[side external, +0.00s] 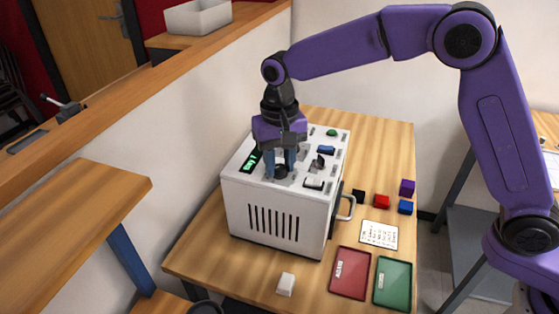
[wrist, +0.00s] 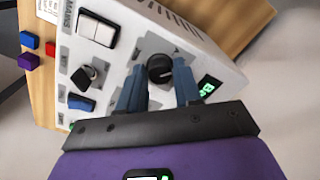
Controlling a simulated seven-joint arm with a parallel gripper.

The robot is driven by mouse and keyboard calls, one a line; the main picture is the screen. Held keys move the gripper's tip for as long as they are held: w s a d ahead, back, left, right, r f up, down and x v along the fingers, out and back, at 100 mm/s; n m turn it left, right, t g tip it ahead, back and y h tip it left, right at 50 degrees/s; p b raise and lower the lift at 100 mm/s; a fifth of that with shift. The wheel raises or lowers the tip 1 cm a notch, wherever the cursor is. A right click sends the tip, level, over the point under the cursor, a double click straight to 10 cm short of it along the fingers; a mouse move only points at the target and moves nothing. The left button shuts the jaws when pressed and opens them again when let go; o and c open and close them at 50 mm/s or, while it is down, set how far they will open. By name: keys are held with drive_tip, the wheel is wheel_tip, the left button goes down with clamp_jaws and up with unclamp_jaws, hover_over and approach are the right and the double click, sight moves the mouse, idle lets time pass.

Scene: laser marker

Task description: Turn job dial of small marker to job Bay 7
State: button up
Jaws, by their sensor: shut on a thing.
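The small marker (side external: 273,218) is a white box with a vented front, standing on the wooden table. Its job dial (wrist: 160,68) is a round black knob with a pale pointer line, on the top panel. My gripper (side external: 281,172) points down at the panel, with its blue fingers on either side of the dial. In the wrist view, my gripper (wrist: 158,80) is shut on the dial. The display (side external: 251,160) glows green and seems to read "Bay" with a character I cannot make out. In the wrist view the display (wrist: 208,88) is partly hidden by a finger.
Beside the dial are a white rocker switch (wrist: 97,28), a black key-like knob (wrist: 84,75), a blue switch (wrist: 82,102) and a green button (side external: 332,132). Right of the marker are small blocks (side external: 382,202), a card (side external: 380,234), a red tray (side external: 350,273) and a green tray (side external: 393,282).

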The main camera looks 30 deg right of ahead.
sight(281, 167)
idle(0.3)
drive_tip(key=o, duration=1)
drive_tip(key=shift+o, duration=0.2)
wheel_tip(281, 167, up, 18)
drive_tip(key=shift+f, duration=0.25)
drive_tip(key=shift+d, duration=0.1)
